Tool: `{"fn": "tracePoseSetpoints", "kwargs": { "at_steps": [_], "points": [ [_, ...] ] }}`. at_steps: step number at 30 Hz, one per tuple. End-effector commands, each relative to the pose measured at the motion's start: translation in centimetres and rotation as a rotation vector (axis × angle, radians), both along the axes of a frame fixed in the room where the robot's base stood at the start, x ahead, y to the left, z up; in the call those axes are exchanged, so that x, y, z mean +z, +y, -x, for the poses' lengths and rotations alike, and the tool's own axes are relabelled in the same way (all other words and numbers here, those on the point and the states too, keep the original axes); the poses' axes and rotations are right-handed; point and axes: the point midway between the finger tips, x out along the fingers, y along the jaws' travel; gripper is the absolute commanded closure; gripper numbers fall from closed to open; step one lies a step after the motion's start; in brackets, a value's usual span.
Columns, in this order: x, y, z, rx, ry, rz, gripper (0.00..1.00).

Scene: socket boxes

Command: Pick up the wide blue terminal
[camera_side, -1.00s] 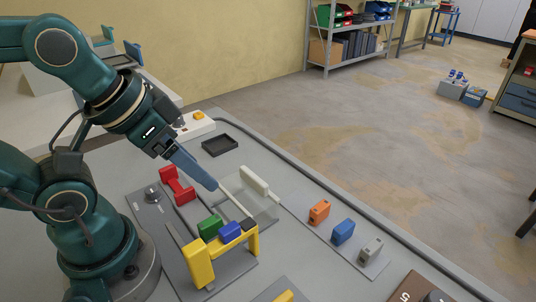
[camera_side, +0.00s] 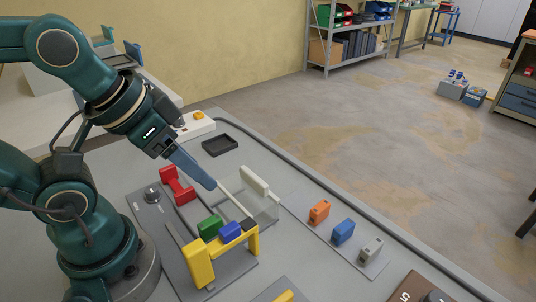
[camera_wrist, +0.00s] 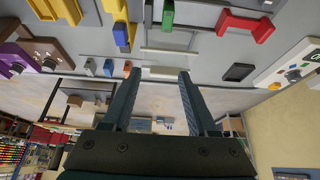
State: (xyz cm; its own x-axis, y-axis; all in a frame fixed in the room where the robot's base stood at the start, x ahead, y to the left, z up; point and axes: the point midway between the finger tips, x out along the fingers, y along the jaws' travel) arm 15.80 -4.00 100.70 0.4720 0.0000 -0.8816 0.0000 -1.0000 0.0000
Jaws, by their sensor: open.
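Two blue blocks show in the side view. One blue terminal (camera_side: 343,231) stands between an orange terminal (camera_side: 319,211) and a grey terminal (camera_side: 371,249) on a thin plate at the right. The other blue block (camera_side: 230,232) sits beside a green block (camera_side: 209,227) at the yellow stand (camera_side: 200,264). I cannot tell for sure which is the wide one. Both also show in the wrist view, the terminal in the row (camera_wrist: 108,67) and the block by the yellow stand (camera_wrist: 121,36). My gripper (camera_side: 213,185) is open and empty, above the fixture and left of the row.
A red bracket (camera_side: 178,187) and a white upright bar (camera_side: 254,181) stand on the fixture near my gripper. A shallow black tray (camera_side: 220,145) lies behind. A brown block (camera_side: 410,289) is at the front right. Bare bench lies around the terminal row.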

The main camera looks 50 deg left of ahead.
Motion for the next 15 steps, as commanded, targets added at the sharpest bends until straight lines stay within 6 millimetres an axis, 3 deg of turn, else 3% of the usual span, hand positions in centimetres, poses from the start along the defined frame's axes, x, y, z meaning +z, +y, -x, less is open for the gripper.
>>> {"fn": "tracePoseSetpoints", "kwargs": {
  "at_steps": [8,15],
  "points": [
    [0.0,0.0,0.1,0.018,0.004,0.009,0.41],
    [3.8,-0.1,-3.1,0.087,-0.052,0.048,0.41]
  ]
}}
